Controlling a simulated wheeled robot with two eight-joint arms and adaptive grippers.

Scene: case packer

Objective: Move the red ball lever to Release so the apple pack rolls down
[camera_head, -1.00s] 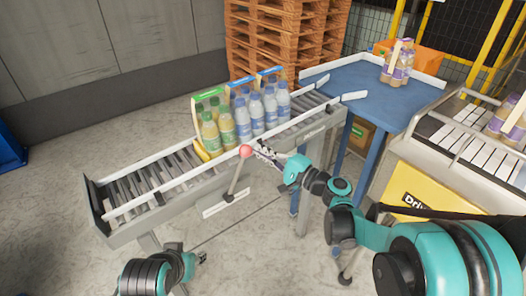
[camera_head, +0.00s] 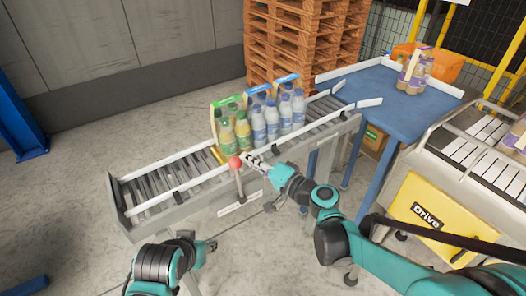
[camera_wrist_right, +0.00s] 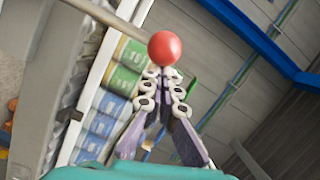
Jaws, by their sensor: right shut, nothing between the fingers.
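The red ball (camera_head: 235,162) tops a thin lever rod at the conveyor's near side; the rod leans slightly left. It also shows in the right wrist view (camera_wrist_right: 165,48), just beyond the fingertips. My right gripper (camera_head: 247,160) is shut and empty, its tips at the ball's right side; contact is hard to tell. Its fingers also fill the middle of the wrist view (camera_wrist_right: 163,78). The pack of yellow-green bottles (camera_head: 236,135) with a green carrier stands upright on the rollers, behind a small yellow stop (camera_head: 217,155). My left gripper (camera_head: 211,246) is low in front; its jaws are unclear.
Blue-carrier bottle packs (camera_head: 272,118) stand right behind the green one. The roller conveyor (camera_head: 150,188) is empty at its left end. A blue table (camera_head: 385,105) stands at right, beside a yellow Drive panel (camera_head: 430,213). Wooden pallets (camera_head: 300,45) stand behind.

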